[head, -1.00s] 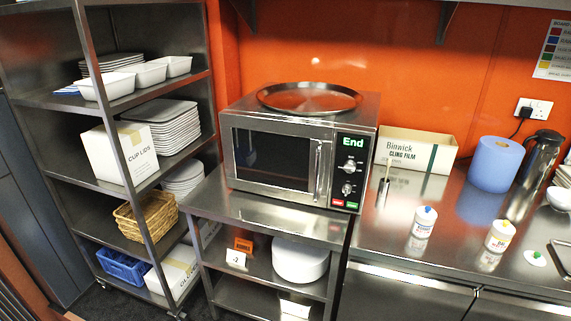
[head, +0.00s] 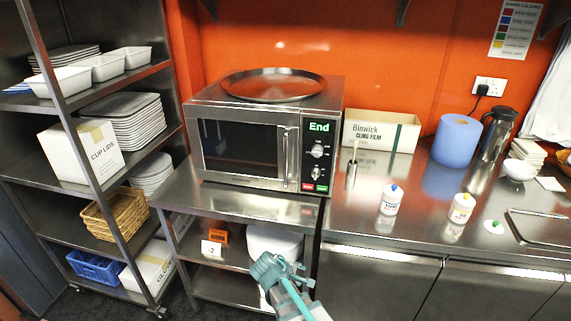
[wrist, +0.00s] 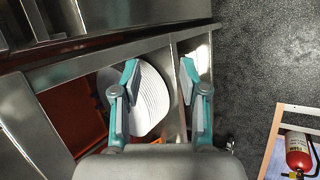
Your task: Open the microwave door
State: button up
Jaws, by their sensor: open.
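The microwave (head: 265,135) stands on the steel stand, its door (head: 240,148) shut. The upright door handle (head: 286,157) is at the right edge of the door, beside the control panel (head: 318,158), whose display reads "End". My gripper (wrist: 157,75) is open and empty in the wrist view, its two teal fingers apart. In the head view my arm's end (head: 283,275) shows at the bottom, well below the microwave, in front of the stand's lower shelves. The wrist view shows no microwave; it faces a stack of white plates (wrist: 150,98) on a shelf.
A round steel tray (head: 272,84) lies on top of the microwave. A shelf rack (head: 90,190) stands left. The wrist view shows a fire extinguisher (wrist: 299,152).

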jog(key=w+a+r+n+t+h, duration=0.1)
jog(key=w+a+r+n+t, duration=0.2)
jog(key=r, duration=0.6)
jog(key=w+a+r+n+t, duration=0.2)
jog(key=w+r+n, duration=0.1)
jog(key=w+r, duration=0.4)
jog(key=n+t+h, duration=0.2)
jog(key=n+t, duration=0.4)
jog(key=n, duration=0.7)
send_near(285, 159)
jog(key=p+x, duration=0.1)
jog(key=x, duration=0.3)
jog(key=p+x, duration=0.1)
jog(key=x, duration=0.4)
jog(key=shift+w+r+p, duration=0.2)
jog(key=shift+w+p, duration=0.05)
jog(key=shift+p, duration=0.1)
jog(key=shift+w+d+f, duration=0.1)
jog(key=shift+w+d, duration=0.25)
jog(key=shift+w, duration=0.3)
grip_shut()
